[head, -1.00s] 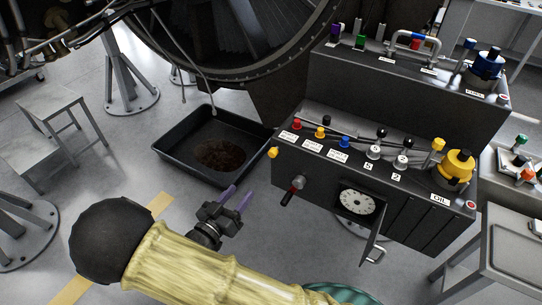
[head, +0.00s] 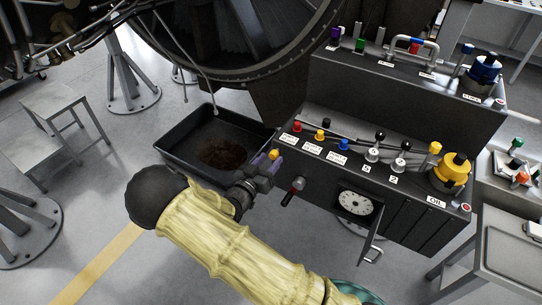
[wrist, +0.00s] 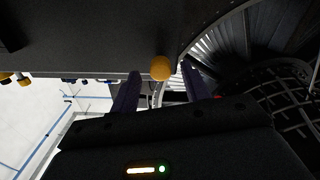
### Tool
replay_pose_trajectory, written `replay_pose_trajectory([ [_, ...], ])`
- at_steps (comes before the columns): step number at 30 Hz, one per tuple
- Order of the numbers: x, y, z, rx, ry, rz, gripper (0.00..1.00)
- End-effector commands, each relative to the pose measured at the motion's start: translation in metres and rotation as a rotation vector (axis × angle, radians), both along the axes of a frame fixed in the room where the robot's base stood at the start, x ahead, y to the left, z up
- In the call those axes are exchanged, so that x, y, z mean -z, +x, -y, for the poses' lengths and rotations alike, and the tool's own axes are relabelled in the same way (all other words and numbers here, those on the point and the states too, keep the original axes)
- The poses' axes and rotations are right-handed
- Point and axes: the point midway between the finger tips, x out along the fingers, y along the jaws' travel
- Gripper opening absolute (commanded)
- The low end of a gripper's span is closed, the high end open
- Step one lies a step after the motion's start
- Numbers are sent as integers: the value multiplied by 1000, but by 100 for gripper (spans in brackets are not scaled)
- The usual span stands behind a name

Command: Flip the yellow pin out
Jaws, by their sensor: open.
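A yellow pin with a round head (head: 274,154) sticks out at the left end of the dark oil console (head: 408,224). In the wrist view the round yellow head (wrist: 161,68) shows between the tips of the two purple fingers, with a gap on each side. My gripper (head: 267,163) is open and close to this pin. I cannot tell how deep the head lies between the fingers. The pin's shaft is hidden.
The console top carries a red knob (head: 297,127), a yellow knob (head: 319,135), a blue knob (head: 344,144), levers and a yellow cap (head: 455,170). A red-and-black handle (head: 294,189) and an open dial door (head: 371,243) project from its front. A black drip tray (head: 180,157) lies behind my gripper.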

Motion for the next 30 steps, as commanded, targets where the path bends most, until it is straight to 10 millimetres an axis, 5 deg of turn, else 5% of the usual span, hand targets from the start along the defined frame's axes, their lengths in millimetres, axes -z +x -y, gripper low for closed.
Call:
replay_pose_trajectory([
  [14, 0, 16, 10, -1, 0, 0, 46],
  [21, 0, 16, 10, -1, 0, 0, 0],
  [30, 1, 2, -1, -5, 2, -1, 0],
])
